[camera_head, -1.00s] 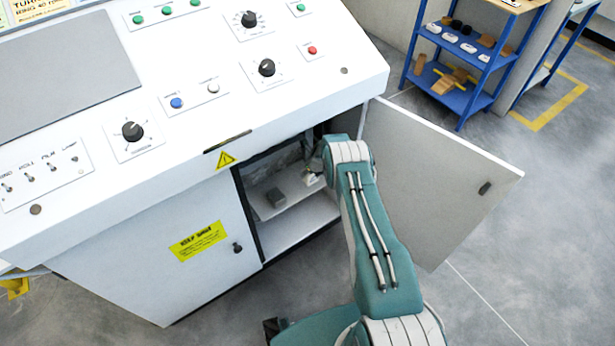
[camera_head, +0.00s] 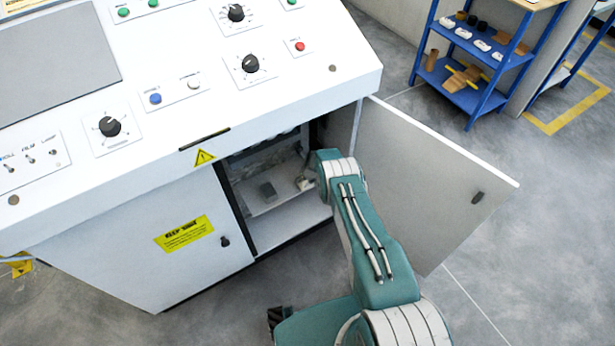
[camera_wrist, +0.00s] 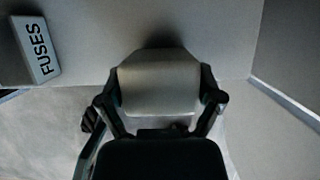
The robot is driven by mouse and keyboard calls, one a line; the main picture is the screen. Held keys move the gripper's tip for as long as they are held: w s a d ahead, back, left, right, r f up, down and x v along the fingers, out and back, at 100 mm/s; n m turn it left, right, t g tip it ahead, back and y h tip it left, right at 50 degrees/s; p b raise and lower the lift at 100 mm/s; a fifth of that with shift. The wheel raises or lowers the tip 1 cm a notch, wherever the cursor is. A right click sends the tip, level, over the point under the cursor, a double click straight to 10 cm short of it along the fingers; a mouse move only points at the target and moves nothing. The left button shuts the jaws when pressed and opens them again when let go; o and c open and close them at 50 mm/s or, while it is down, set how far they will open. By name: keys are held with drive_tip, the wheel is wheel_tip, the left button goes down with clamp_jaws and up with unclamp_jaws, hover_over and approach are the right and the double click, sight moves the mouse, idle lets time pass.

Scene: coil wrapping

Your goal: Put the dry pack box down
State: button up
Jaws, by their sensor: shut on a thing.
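The dry pack box (camera_wrist: 158,85) is a pale, plain block in the wrist view. My gripper (camera_wrist: 160,100) is shut on it, with one finger at each side. The box is over or on the pale cabinet shelf (camera_wrist: 95,62), with a dark shadow at its far edge. I cannot tell whether it touches the shelf. In the head view my arm reaches into the open cabinet, and a small pale part of the gripper or box shows at the shelf (camera_head: 285,196); the rest is hidden.
The open cabinet door (camera_head: 435,185) is on the right. The control console (camera_head: 200,110) overhangs the opening. A blue rack (camera_head: 470,65) stands farther back.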

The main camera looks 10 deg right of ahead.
drive_tip(key=shift+a, duration=0.25)
drive_tip(key=o, duration=0.8)
drive_tip(key=shift+a, duration=0.3)
drive_tip(key=shift+o, duration=0.7)
drive_tip(key=shift+a, duration=0.3)
drive_tip(key=shift+d, duration=0.65)
drive_tip(key=shift+s+a+r, duration=0.1)
drive_tip(key=shift+s+r, duration=0.05)
drive_tip(key=shift+r, duration=0.4)
drive_tip(key=a+v, duration=0.1)
drive_tip(key=v, duration=1)
drive_tip(key=shift+d, duration=0.3)
drive_tip(key=shift+d, duration=0.1)
